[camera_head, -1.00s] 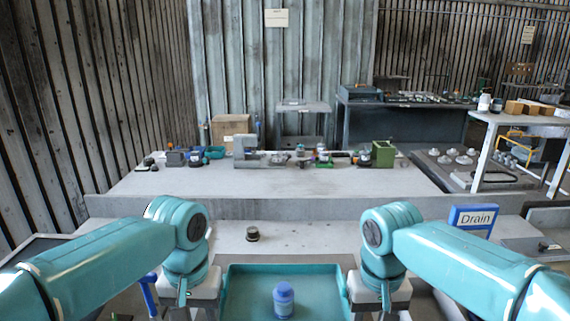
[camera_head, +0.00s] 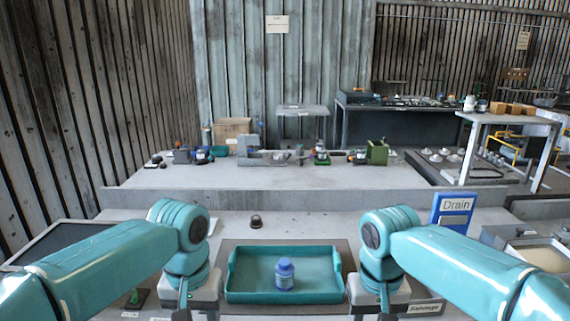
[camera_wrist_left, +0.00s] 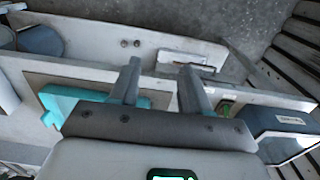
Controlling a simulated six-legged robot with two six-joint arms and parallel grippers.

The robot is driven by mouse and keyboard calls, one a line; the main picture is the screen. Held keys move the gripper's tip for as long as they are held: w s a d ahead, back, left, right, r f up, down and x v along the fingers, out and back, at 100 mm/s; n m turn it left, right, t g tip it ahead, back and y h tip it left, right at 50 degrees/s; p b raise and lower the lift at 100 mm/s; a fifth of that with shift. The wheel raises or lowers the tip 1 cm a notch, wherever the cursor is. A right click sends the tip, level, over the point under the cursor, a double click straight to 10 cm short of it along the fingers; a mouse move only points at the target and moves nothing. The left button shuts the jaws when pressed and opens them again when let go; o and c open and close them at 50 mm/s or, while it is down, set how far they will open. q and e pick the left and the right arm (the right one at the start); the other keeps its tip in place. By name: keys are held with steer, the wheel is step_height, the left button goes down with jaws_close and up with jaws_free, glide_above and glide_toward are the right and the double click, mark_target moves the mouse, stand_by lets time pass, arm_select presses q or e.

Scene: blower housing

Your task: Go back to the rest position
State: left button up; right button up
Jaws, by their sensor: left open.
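Both my arms are folded, one on each side of a teal tray (camera_head: 240,293). My left gripper (camera_wrist_left: 160,82) shows in the left wrist view with its two fingers apart and nothing between them. A blue bottle (camera_head: 285,275) with a blue cap stands upright in the tray, apart from both arms.
A small dark round part (camera_head: 256,222) lies on the near bench. A blue Drain sign (camera_head: 453,208) stands at the right. The long grey bench (camera_head: 270,178) behind carries machines and small parts. A white table (camera_head: 500,118) stands far right.

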arm_select(q)
steer(key=s+d+f+h, duration=0.1)
steer(key=s+d+f, duration=0.1)
steer(key=f, duration=0.9)
steer(key=s+d+f+h, duration=0.1)
steer(key=f+h, duration=0.1)
steer(key=f, duration=1)
arm_select(e)
steer(key=s+a+f+y, duration=0.1)
steer(key=s+a+f, duration=0.1)
steer(key=f, duration=0.9)
steer(key=s+a+f+y, duration=0.1)
steer(key=s+f+y, duration=0.1)
steer(key=f, duration=0.9)
arm_select(q)
steer(key=s+f+n+h, duration=0.1)
steer(key=s+f+n, duration=0.1)
steer(key=s+f, duration=1.3)
steer(key=shift+s, duration=0.85)
arm_select(e)
steer(key=s+f+m+y, duration=0.1)
steer(key=s+f+m, duration=0.1)
steer(key=s+f, duration=1.3)
steer(key=shift+s+a, duration=0.2)
steer(key=shift+s, duration=0.2)
arm_select(q)
steer(key=shift+s, duration=0.15)
arm_select(e)
steer(key=shift+s+r, duration=0.1)
steer(key=shift+s, duration=0.05)
